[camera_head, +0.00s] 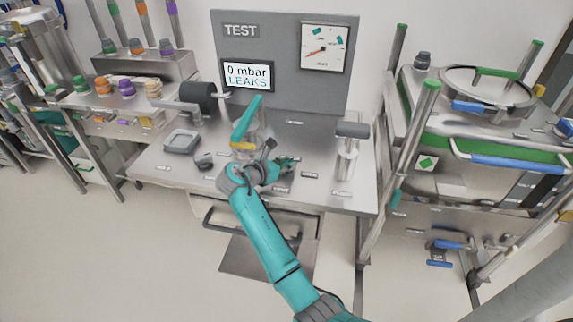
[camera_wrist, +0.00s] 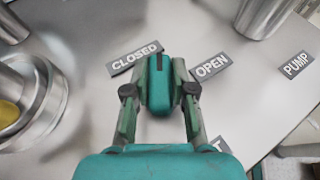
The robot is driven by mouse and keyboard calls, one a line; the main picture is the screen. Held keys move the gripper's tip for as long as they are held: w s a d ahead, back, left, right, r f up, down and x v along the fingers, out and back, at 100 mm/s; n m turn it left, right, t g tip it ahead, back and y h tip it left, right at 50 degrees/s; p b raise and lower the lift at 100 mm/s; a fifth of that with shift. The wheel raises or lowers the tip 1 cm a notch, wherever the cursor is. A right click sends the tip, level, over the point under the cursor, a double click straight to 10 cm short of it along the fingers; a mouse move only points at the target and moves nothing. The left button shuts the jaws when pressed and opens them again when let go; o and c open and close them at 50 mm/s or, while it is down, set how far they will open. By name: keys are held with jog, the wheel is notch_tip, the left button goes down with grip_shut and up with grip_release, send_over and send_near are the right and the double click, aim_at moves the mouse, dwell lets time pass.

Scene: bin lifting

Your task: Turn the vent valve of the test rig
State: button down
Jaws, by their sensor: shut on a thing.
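The vent valve's teal handle (camera_wrist: 160,88) stands between the fingers of my gripper (camera_wrist: 159,100) in the wrist view. The gripper is shut on it, one finger at each side. The handle's far end lies between the CLOSED label (camera_wrist: 135,58) and the OPEN label (camera_wrist: 210,67), nearer the CLOSED one. The valve's base is hidden. A partly covered label ending in T (camera_wrist: 219,146) shows beside the right finger. In the head view my gripper (camera_head: 275,166) is low over the bench; the valve is mostly hidden there. The rig's display (camera_head: 247,76) reads "0 mbar LEAKS".
A metal vessel with a yellow ring (camera_head: 243,146) and a raised teal lever (camera_head: 246,119) stands left of my gripper. A metal cylinder (camera_head: 347,160) stands to the right, with a PUMP label (camera_wrist: 297,64) nearby. A gauge (camera_head: 325,47) hangs on the grey panel (camera_head: 285,88).

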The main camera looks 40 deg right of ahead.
jog(key=m+g, duration=0.5)
jog(key=g, duration=0.1)
jog(key=shift+m+y, duration=0.3)
jog(key=shift+y, duration=0.1)
jog(key=shift+g, duration=0.4)
jog(key=c, duration=1)
grip_release()
jog(key=shift+o, duration=0.2)
jog(key=shift+v, duration=3.7)
jog(key=shift+a, duration=0.1)
